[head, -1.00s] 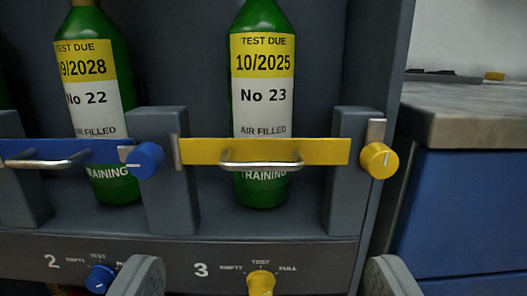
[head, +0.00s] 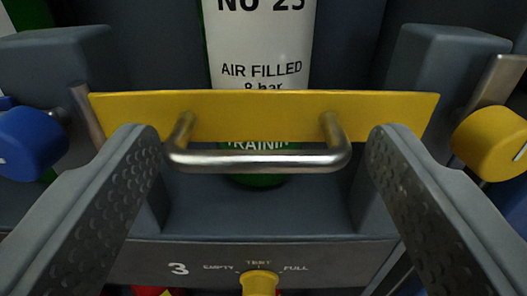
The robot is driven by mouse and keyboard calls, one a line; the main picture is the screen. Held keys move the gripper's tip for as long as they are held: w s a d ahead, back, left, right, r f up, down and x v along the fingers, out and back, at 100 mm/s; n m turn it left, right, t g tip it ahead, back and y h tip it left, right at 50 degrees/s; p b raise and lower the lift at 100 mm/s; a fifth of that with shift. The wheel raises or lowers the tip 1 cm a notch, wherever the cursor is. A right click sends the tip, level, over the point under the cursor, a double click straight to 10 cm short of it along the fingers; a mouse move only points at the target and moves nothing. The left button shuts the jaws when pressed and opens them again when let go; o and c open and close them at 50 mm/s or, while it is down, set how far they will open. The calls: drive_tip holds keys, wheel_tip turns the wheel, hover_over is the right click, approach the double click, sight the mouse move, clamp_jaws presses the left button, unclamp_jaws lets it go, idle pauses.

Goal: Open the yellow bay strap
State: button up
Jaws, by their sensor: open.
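The yellow bay strap (head: 262,104) spans bay 3 between two grey posts, across the front of a green cylinder with a white label (head: 258,50). A U-shaped metal handle (head: 258,162) stands out from the strap's front. Whether the fingertips touch the strap cannot be told.
A blue knob (head: 32,143) is close to the left finger. Grey posts stand at left (head: 60,62) and right (head: 450,68). Below is a panel (head: 220,255) marked 3 with a yellow selector knob (head: 259,283).

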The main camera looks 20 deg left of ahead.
drive_tip(key=shift+c, duration=0.4)
drive_tip(key=c, duration=1.1)
drive_tip(key=shift+o, duration=0.2)
